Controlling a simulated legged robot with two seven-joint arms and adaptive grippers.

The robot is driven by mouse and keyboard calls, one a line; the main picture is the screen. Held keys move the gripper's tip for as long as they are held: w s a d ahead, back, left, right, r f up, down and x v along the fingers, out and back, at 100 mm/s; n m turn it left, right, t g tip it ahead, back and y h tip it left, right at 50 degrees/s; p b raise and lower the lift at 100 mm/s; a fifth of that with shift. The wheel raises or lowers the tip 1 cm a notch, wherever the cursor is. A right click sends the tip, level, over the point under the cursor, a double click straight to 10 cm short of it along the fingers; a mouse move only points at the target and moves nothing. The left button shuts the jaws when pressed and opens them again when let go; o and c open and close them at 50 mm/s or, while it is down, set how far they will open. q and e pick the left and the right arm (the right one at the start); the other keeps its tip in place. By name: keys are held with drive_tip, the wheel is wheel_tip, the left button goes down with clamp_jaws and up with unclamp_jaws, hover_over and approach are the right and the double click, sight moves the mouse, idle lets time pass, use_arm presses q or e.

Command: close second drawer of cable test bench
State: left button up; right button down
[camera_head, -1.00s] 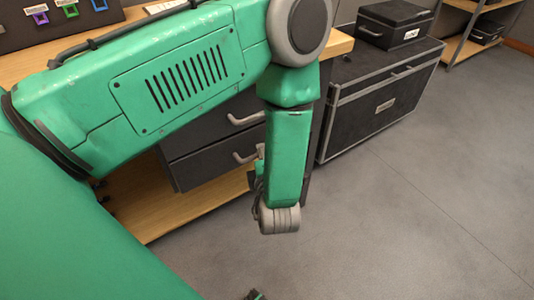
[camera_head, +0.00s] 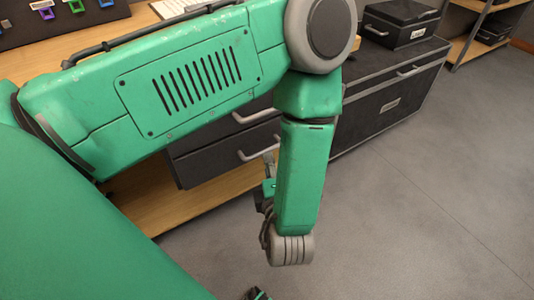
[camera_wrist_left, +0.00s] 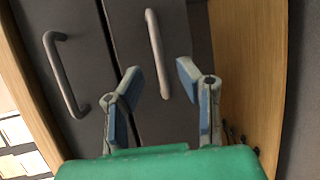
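The cable test bench (camera_head: 150,192) has two dark drawers. The upper drawer handle (camera_head: 255,116) and the lower, second drawer (camera_head: 215,162) with its pale handle (camera_head: 255,150) show behind my arm. The second drawer's front appears to stand out from the bench. In the left wrist view the drawers look turned sideways: the upper handle (camera_wrist_left: 65,75) is at left, the second drawer's handle (camera_wrist_left: 155,45) in the middle. My left gripper (camera_wrist_left: 160,72) is open, its fingertips either side of that handle's line; contact cannot be told. In the head view my forearm partly hides this gripper (camera_head: 269,165).
A wooden bench top (camera_head: 100,52) holds coloured connectors (camera_head: 75,6). A black case (camera_head: 385,100) stands right of the bench with a smaller box (camera_head: 400,24) on it. Shelving (camera_head: 478,35) is at the far right. The grey floor (camera_head: 430,200) in front is clear.

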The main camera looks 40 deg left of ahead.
use_arm(q)
drive_tip(key=v, duration=0.5)
drive_tip(key=shift+s, duration=0.1)
idle(0.3)
drive_tip(key=s+a+f+m+g+h, duration=0.1)
drive_tip(key=a+f+m+g+h, duration=0.1)
drive_tip(key=f+m+h, duration=0.35)
drive_tip(key=s+a+f+m+g+h, duration=0.1)
drive_tip(key=s+f+m+g+h, duration=0.1)
drive_tip(key=f+m, duration=0.6)
drive_tip(key=s+a+m+g+h, duration=0.35)
drive_tip(key=s+m+g, duration=0.35)
drive_tip(key=s+m, duration=0.75)
wheel_tip(320, 180, up, 13)
drive_tip(key=w+p, duration=0.1)
drive_tip(key=p, duration=1.2)
drive_tip(key=shift+d+p, duration=0.3)
drive_tip(key=shift+d, duration=0.05)
